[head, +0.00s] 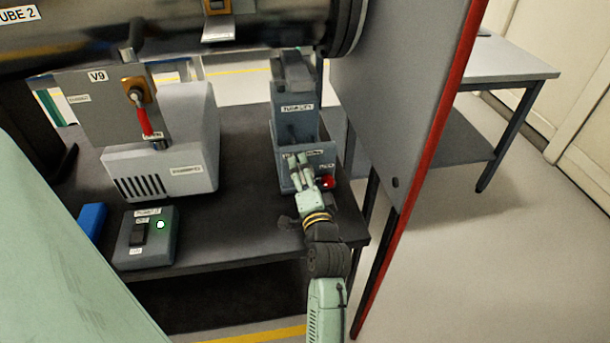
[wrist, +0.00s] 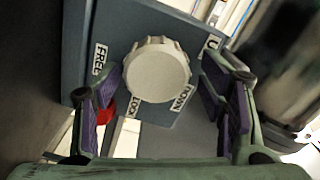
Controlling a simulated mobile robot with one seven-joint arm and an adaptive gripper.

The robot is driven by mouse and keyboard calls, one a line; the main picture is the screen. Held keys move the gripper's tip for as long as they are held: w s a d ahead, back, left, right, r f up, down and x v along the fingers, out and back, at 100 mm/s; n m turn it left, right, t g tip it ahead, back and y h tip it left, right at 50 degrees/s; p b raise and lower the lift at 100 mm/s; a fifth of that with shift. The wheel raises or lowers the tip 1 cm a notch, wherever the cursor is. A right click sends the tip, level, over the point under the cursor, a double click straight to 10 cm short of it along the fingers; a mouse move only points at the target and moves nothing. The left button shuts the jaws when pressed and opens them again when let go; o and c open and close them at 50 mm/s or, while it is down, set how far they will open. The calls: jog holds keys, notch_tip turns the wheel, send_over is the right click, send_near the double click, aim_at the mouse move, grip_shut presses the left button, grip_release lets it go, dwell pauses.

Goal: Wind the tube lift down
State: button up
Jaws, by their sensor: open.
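The tube lift (head: 296,122) is a blue-grey stand on the dark bench, under the large tube. Its ribbed cream knob (wrist: 158,70) faces the wrist camera, near labels reading FREE, LOCK and DOWN; another label is cut off at U. A red ball-shaped handle (head: 327,182) sits at the lift's lower right in the head view, and red shows beside the left finger in the wrist view (wrist: 107,112). My gripper (wrist: 158,78) is open, with one purple-padded finger on each side of the knob. Gaps show beside the knob; contact is not visible. In the head view my gripper (head: 298,163) covers the knob.
A grey pump-like unit (head: 170,165) and a control box (head: 148,238) with a lit green lamp stand left on the bench. Valve V9 (head: 141,110) has a red handle. A red-edged grey panel (head: 400,100) stands close right of the lift.

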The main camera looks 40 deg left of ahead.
notch_tip(320, 180, up, 9)
jog(key=shift+s+a+f, duration=0.1)
jog(key=shift+s+a, duration=0.05)
jog(key=shift+r, duration=0.5)
